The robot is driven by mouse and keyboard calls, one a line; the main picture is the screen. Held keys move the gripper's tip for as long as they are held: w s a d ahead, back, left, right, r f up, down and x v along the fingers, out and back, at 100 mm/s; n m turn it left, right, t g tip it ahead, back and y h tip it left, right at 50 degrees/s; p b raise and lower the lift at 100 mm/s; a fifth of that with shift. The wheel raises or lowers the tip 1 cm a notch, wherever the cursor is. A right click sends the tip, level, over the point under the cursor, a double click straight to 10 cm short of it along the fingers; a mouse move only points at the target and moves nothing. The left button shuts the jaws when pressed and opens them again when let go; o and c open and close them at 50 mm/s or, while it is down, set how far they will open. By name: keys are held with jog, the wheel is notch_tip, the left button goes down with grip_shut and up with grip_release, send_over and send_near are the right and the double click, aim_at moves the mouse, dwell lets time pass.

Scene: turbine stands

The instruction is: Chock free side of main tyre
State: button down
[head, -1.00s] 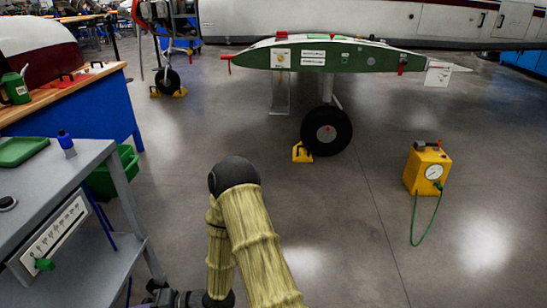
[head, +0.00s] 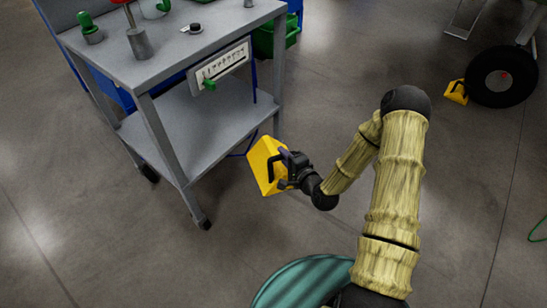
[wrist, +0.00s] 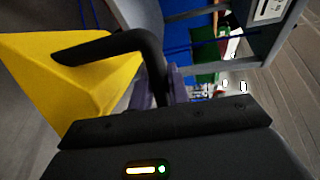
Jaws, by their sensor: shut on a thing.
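My gripper (head: 290,170) is shut on a yellow chock (head: 264,163) by its black handle, and holds it in the air beside the grey cart. In the wrist view the held chock (wrist: 90,65) fills the left side, with its black handle (wrist: 110,45) running into the jaws. The main tyre (head: 503,77), black with a grey hub, stands on the floor at the upper right, well away from my gripper. Another yellow chock (head: 456,91) sits on the floor at the tyre's left side.
The floor (head: 340,60) between cart and tyre looks clear. A green hose (head: 538,230) shows at the right edge.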

jog(key=w+d+f+m+t+h, duration=0.2)
jog(key=w+d+f+m+h, duration=0.1)
jog(key=d+f+m+h, duration=0.3)
jog(key=d+h, duration=0.2)
jog(key=d, duration=0.2)
jog(key=shift+f, duration=0.15)
jog(key=shift+a, duration=0.1)
